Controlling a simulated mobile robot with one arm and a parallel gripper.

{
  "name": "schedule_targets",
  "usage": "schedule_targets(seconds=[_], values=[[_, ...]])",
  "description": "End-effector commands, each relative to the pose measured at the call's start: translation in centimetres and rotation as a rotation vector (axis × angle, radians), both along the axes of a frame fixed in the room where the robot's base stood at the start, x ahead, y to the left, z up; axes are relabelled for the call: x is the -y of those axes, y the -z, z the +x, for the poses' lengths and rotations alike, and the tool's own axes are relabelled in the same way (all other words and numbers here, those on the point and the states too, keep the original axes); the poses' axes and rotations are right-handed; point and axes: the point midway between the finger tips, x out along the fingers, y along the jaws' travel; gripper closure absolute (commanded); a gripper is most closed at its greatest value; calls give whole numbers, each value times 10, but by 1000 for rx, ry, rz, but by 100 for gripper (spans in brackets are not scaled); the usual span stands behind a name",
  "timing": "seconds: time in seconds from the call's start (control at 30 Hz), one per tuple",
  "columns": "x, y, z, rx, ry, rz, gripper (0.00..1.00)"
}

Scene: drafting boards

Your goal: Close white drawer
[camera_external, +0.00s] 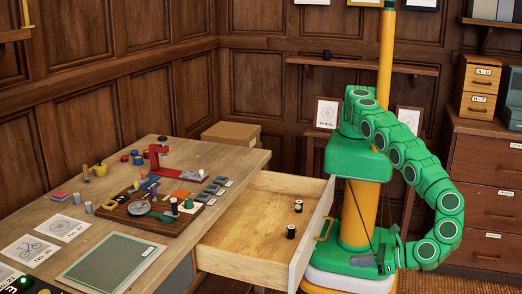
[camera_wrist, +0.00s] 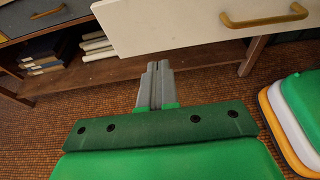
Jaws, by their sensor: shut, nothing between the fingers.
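The white drawer (camera_external: 311,240) is pulled far out of the wooden desk (camera_external: 166,155). Its white front panel faces my base, and its brass handle (camera_external: 325,229) is on the outer face. Two small dark spools lie on its bare wood floor. In the wrist view the white front (camera_wrist: 180,25) and brass handle (camera_wrist: 264,17) show at the top. My gripper (camera_external: 357,262) is low, to the right of the drawer front and apart from it. In the wrist view my gripper (camera_wrist: 158,70) is shut and empty, with its fingertips just below the panel's lower edge in the picture.
The desktop holds a tool board (camera_external: 155,208), a green mat (camera_external: 110,263), printed cards and small parts. A brown cabinet (camera_external: 487,185) stands at the right. Under the desk, a shelf holds books (camera_wrist: 45,62).

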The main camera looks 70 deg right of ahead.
Motion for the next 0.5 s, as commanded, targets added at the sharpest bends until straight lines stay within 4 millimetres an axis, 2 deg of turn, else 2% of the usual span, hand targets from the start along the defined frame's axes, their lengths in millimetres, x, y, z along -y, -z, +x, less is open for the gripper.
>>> schedule_targets(seconds=[0.17,0.5], values=[[1,3,4,1,-2,-4,100],[1,15,41,3,-2,-4,100]])
